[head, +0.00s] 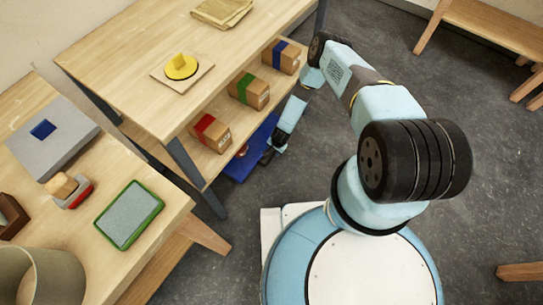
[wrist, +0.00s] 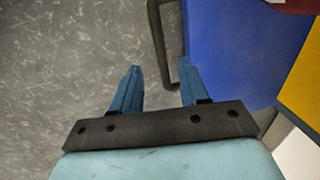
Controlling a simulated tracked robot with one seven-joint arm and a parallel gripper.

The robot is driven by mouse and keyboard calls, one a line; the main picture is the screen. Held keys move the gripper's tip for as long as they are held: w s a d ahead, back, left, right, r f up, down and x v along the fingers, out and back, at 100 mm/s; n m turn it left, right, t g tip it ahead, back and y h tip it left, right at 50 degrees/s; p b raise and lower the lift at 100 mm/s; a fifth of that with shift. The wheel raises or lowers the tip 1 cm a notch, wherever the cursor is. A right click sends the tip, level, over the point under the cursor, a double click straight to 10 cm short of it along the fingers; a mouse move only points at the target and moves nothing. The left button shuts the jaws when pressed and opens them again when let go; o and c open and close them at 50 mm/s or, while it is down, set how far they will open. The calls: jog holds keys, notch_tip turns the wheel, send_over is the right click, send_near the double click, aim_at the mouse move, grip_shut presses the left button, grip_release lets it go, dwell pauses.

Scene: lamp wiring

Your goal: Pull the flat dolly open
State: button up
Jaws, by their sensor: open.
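The flat dolly (head: 252,150) is a low blue platform on the floor, partly hidden under the wooden shelf. In the wrist view its blue deck (wrist: 235,45) fills the upper right, with a dark bar handle (wrist: 160,40) along its left edge. My gripper (wrist: 159,64) is open, with one blue finger on each side of the handle's near part in the picture. I cannot tell whether either finger touches the bar. In the head view my gripper (head: 268,156) is low beside the dolly's right edge.
Cartons with red (head: 210,132), green (head: 249,91) and blue (head: 281,56) tape stand on the shelf above the dolly. A table (head: 165,215) with several items is at left. The grey floor (head: 310,180) right of the dolly is clear up to my base.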

aim_at(271, 157)
jog(key=f, duration=0.5)
jog(key=w+a+f, duration=0.1)
jog(key=f, duration=0.2)
jog(key=shift+a, duration=0.1)
grip_shut()
dwell(0.4)
jog(key=shift+a+r, duration=0.1)
jog(key=shift+a, duration=0.05)
